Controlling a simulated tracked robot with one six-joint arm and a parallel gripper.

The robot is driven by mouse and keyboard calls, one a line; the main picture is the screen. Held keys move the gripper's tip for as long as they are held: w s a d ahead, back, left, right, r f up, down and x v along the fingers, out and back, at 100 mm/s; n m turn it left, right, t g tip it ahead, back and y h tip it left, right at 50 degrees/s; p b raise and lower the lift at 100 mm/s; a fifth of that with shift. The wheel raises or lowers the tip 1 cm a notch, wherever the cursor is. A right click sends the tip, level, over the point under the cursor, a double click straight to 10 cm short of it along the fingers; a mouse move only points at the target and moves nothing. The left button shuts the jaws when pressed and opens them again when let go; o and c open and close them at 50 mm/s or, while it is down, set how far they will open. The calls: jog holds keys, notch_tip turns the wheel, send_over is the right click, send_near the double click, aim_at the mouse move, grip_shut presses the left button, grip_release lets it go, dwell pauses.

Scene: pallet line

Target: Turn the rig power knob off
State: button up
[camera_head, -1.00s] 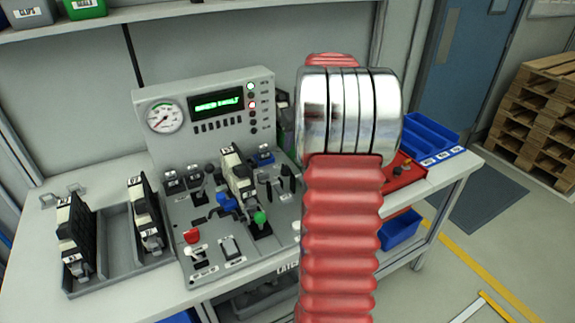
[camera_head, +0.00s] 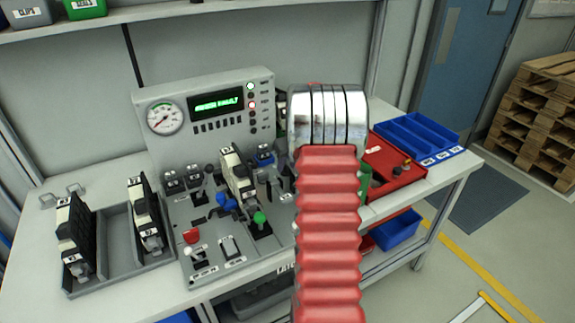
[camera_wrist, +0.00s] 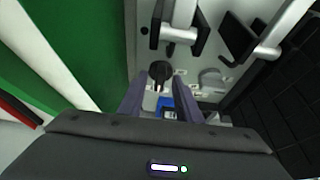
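The grey test rig (camera_head: 205,92) stands on the bench with a gauge, a green-lit display and a red lamp showing. In the wrist view a black round knob (camera_wrist: 160,73) sits on the grey panel just beyond my fingertips; it appears to be the rig power knob, but its label is too small to read. My gripper (camera_wrist: 160,98) is open, its two dark fingers apart, with the knob in line with the gap and not visibly touched. In the head view my red arm hides the gripper and the knob.
A black-and-white valve (camera_head: 238,175) stands mid-rig among levers, a red button (camera_head: 191,236) and a green knob (camera_head: 260,218). A grey rack (camera_head: 120,262) holds similar valves at left. A red tray (camera_head: 395,178) and blue bins (camera_head: 418,135) lie right. A green surface (camera_wrist: 85,60) is close left of my gripper.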

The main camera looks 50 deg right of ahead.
jog(key=shift+w+f, duration=0.1)
jog(key=shift+f, duration=0.1)
jog(key=shift+c, duration=0.4)
grip_shut()
